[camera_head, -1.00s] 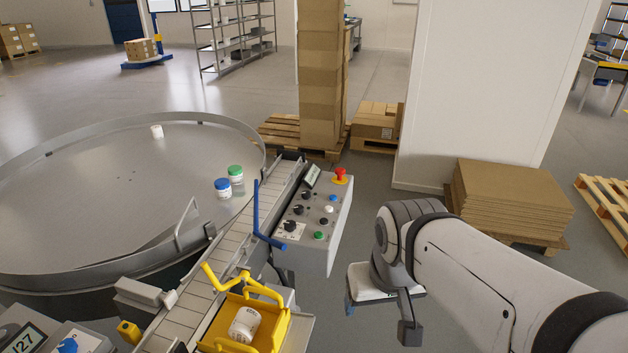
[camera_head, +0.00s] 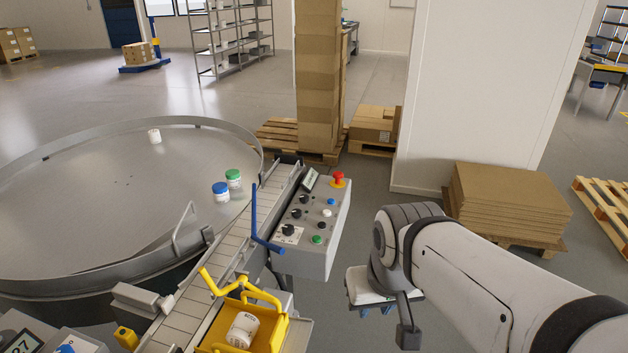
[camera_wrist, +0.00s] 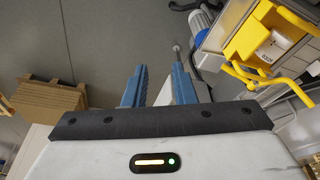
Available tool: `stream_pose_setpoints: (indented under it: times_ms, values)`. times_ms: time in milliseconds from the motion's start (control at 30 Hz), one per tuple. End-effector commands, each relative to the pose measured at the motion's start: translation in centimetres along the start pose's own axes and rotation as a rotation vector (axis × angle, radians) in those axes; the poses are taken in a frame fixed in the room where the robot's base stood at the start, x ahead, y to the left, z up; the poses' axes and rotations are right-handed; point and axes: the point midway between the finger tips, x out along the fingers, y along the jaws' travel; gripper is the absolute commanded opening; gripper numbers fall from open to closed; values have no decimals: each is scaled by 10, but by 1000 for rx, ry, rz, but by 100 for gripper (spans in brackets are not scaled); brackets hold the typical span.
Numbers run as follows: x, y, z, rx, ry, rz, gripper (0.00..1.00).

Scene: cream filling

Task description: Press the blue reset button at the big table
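The blue button (camera_head: 332,202) is a small round cap on the sloped grey control panel (camera_head: 326,252), beside the big round table (camera_head: 90,215). My gripper (camera_head: 376,311) hangs to the right of the panel and lower in the picture, apart from it. In the head view its blue fingertips show only slightly below the white hand. In the wrist view my gripper (camera_wrist: 160,80) has its two blue fingers spread with an empty gap between them. The blue button cannot be made out in the wrist view.
The panel also carries a red emergency knob (camera_head: 338,179), a green button (camera_head: 317,239), a white button (camera_head: 327,212) and black knobs. A blue bent rail (camera_head: 256,220) stands at its left. A yellow bin (camera_head: 217,336) holds a white jar (camera_head: 242,329). Stacked cardboard (camera_head: 510,200) lies right.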

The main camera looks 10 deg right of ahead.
Motion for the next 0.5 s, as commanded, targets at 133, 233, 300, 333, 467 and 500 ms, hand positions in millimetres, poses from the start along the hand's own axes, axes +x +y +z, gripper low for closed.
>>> stream_pose_setpoints:
  times_ms: [133, 233, 300, 333, 467, 500]
  values:
    - [0, 0, 0, 0, 0, 0, 12]
    - [0, 0, 0, 0, 0, 0, 3]
    - [0, 0, 0, 0, 0, 0, 0]
    - [0, 0, 0, 0, 0, 0, 0]
    - [0, 0, 0, 0, 0, 0, 0]
    - [0, 0, 0, 0, 0, 0, 0]
